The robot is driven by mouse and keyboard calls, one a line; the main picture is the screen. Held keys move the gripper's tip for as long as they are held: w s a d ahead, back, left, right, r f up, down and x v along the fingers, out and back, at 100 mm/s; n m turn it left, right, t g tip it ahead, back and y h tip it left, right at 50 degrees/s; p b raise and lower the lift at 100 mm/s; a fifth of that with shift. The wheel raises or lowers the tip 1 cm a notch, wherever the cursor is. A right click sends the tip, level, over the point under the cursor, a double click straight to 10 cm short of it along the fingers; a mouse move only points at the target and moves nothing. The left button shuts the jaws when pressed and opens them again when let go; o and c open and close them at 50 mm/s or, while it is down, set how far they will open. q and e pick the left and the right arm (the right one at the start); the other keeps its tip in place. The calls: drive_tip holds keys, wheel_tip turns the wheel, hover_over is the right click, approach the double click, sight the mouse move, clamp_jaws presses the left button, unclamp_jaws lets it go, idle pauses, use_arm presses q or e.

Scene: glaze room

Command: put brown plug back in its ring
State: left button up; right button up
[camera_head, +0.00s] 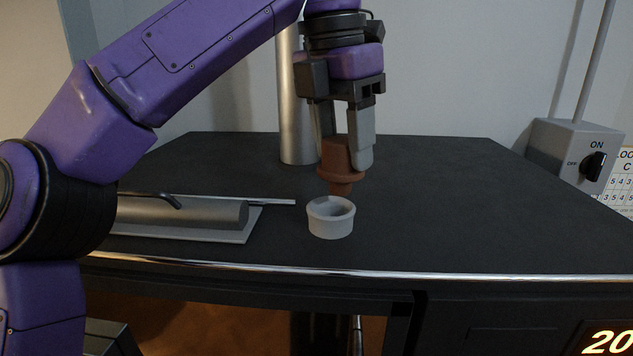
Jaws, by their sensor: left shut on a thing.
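The brown plug (337,158) is held between the fingers of my left gripper (346,150), which is shut on its upper part. The plug is roughly upright, with a wider flange and a narrower lower end. The pale grey ring (331,221) stands on the black tabletop, its opening facing up and looking empty. In the picture the plug's lower end is just above the ring's back rim. I cannot tell the exact gap or depth between them. My right gripper is not in view.
A grey metal cylinder on a pale plate (235,237) lies left of the ring, with a thin rod pointing toward it. A tall metal post (297,120) stands behind the plug. A grey switch box (575,152) is at the back right. The tabletop (470,215) right of the ring is clear.

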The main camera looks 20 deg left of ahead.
sight(331, 177)
use_arm(q)
drive_tip(key=shift+s+a+f, duration=0.3)
drive_tip(key=shift+a+f, duration=0.05)
drive_tip(key=shift+s+a+f+b, duration=0.1)
drive_tip(key=shift+a+f+b, duration=0.15)
drive_tip(key=shift+b, duration=0.15)
drive_tip(key=f+b, duration=0.2)
drive_tip(key=w+f+b, duration=0.1)
drive_tip(key=f+b, duration=0.1)
drive_tip(key=shift+w, duration=0.2)
drive_tip(key=shift+r, duration=0.15)
drive_tip(key=shift+s+a+r+p, duration=0.1)
drive_tip(key=shift+s+r+p, duration=0.05)
drive_tip(key=shift+s+p, duration=0.15)
drive_tip(key=shift+s+f, duration=0.1)
drive_tip(key=shift+f, duration=0.15)
drive_tip(key=o, duration=1.2)
drive_tip(key=shift+w+f, duration=0.1)
drive_tip(key=shift+w, duration=0.15)
drive_tip(key=shift+c, duration=0.2)
drive_tip(key=shift+s, duration=0.1)
